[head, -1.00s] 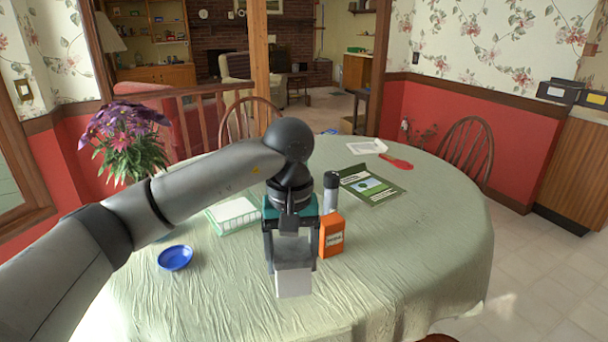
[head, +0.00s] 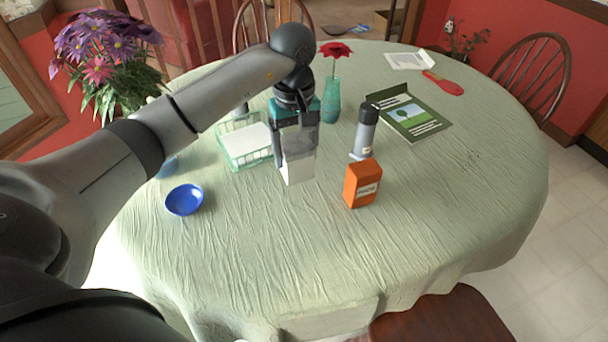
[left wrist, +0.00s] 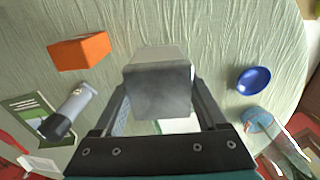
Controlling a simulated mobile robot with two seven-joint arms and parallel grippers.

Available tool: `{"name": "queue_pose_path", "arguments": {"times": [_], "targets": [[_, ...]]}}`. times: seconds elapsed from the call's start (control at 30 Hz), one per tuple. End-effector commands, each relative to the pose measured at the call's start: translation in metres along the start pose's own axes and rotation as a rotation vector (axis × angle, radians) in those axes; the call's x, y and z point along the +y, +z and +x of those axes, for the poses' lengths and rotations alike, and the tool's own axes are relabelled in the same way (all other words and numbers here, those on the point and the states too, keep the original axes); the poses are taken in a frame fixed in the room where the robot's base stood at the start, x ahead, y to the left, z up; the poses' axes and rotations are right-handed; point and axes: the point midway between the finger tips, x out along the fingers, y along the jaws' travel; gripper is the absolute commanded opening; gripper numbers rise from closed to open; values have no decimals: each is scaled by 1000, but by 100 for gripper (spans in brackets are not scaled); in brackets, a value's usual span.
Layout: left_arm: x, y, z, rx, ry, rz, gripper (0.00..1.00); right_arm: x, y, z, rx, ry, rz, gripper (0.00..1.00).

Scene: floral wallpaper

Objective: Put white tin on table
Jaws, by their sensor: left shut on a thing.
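The white tin (head: 298,168) is a pale box with a grey top. My left gripper (head: 296,140) is shut on it, with one finger on each side, over the middle of the table (head: 300,240). In the left wrist view the tin (left wrist: 158,90) sits between the two fingers (left wrist: 165,105). I cannot tell whether its underside touches the cloth. My right gripper is not in view.
An orange box (head: 362,184) and a grey bottle (head: 365,132) stand right of the tin. A green-edged basket (head: 233,150) and blue bowl (head: 184,200) are to its left. A vase (head: 331,100) stands behind. The table's front is clear.

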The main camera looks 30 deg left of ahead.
Motion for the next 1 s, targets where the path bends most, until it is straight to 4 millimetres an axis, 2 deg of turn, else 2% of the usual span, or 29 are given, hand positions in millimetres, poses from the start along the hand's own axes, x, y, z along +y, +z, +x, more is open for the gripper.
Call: {"name": "queue_pose_path", "arguments": {"times": [0.03, 0.1, 0.3, 0.4, 0.57, 0.83, 1.0], "targets": [[0, 1, 17, -4, -2, -1, 2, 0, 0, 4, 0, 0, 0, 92], [-1, 1, 36, -4, -3, 0, 2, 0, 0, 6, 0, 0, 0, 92], [0, 1, 82, -3, 0, -1, 2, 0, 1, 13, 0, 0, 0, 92], [1, 0, 94, 0, 2, -1, 2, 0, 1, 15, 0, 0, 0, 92], [1, -1, 103, 2, 3, 1, 2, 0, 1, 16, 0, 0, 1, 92], [1, 0, 140, 0, 1, 0, 2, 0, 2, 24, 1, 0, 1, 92], [1, -1, 142, 2, 3, 1, 2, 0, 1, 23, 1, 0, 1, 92]]}}
